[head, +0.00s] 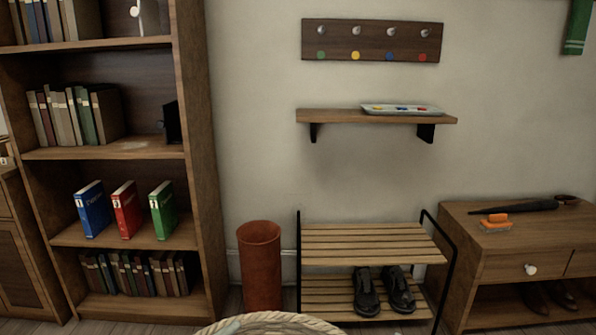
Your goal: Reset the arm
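Neither of my grippers shows in the head view, and no part of either arm is visible. What the grippers hold, if anything, cannot be seen. The task names no object beyond the arm itself.
A bookshelf (205,150) stands at left. A red-brown bin (261,265), a slatted shoe rack (370,233) with black shoes, and a wooden cabinet (520,230) line the wall. A wall shelf (340,117) holds a tray (380,107), below a peg board (345,42). A basket rim (270,318) is nearest.

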